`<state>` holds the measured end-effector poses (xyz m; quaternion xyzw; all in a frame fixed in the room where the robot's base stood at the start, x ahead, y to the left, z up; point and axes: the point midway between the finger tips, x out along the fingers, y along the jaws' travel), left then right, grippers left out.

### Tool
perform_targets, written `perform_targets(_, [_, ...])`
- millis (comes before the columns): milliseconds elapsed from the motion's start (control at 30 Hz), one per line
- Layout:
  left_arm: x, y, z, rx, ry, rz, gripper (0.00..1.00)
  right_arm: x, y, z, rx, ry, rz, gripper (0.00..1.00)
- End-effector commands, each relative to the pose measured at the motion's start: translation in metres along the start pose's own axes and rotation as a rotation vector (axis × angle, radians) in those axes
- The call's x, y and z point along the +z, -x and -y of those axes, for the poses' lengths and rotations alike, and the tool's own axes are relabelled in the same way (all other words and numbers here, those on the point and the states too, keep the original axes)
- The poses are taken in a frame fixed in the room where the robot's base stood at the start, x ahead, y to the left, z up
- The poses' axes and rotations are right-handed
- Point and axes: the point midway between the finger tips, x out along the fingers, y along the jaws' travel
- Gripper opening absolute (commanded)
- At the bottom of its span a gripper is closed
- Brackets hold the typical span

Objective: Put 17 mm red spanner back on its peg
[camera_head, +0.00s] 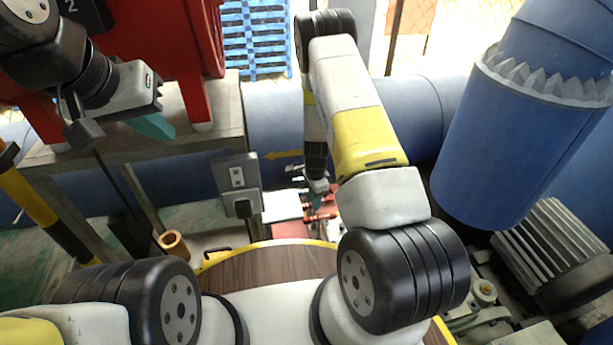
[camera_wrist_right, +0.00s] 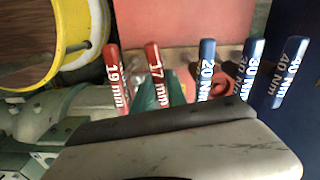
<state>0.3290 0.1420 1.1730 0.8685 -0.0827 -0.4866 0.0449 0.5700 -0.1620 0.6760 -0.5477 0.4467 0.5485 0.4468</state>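The 17 mm red spanner (camera_wrist_right: 154,62) shows its labelled handle in the right wrist view, in a row between the red 19 mm spanner (camera_wrist_right: 115,75) and the blue 20 Nm tool (camera_wrist_right: 207,68). The teal fingers of my right gripper (camera_wrist_right: 160,94) are at the lower part of its handle, one to each side. I cannot tell whether they touch it. Its peg and lower end are hidden. In the head view my right gripper (camera_head: 318,188) is small, over the red tools. My left gripper (camera_head: 152,126) hangs at the upper left, away from the tools; its finger gap is unclear.
Blue 30 Nm (camera_wrist_right: 249,66) and 40 Nm (camera_wrist_right: 289,72) tools stand to the right of the row. A round wooden table with a yellow rim (camera_head: 270,262) lies in front. A grey socket box (camera_head: 238,182), a large blue pipe (camera_head: 520,130) and a motor (camera_head: 553,250) surround the area.

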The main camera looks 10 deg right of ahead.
Motion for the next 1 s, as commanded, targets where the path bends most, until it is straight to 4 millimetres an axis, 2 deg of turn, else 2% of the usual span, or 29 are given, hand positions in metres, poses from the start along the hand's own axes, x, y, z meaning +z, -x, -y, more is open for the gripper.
perform_targets(33, [0.000, 0.000, 0.000, 0.000, 0.000, 0.000, 0.00, 0.000, 0.001, 0.000, -0.001, 0.000, 0.000, 0.27])
perform_targets(100, [0.000, 0.000, 0.000, 0.000, 0.000, 0.000, 0.00, 0.000, 0.001, 0.000, -0.001, 0.000, 0.000, 0.40])
perform_targets(133, [0.000, 0.000, 0.000, 0.000, 0.000, 0.000, 0.00, 0.000, 0.001, 0.000, -0.001, 0.000, 0.000, 0.42])
perform_targets(467, [0.000, 0.000, 0.000, 0.000, 0.000, 0.000, 0.00, 0.000, 0.004, 0.001, -0.001, 0.000, -0.001, 0.42])
perform_targets(567, [0.000, 0.000, 0.000, 0.000, 0.000, 0.000, 0.00, 0.000, 0.015, 0.001, -0.003, 0.001, -0.002, 0.42])
perform_targets(800, [0.000, 0.000, 0.000, 0.000, 0.000, 0.000, 0.00, 0.000, 0.056, 0.001, -0.004, 0.000, -0.001, 0.42])
perform_targets(1000, [0.000, 0.000, 0.000, 0.000, 0.000, 0.000, 0.00, 0.000, 0.076, 0.001, -0.002, 0.001, -0.001, 0.42])
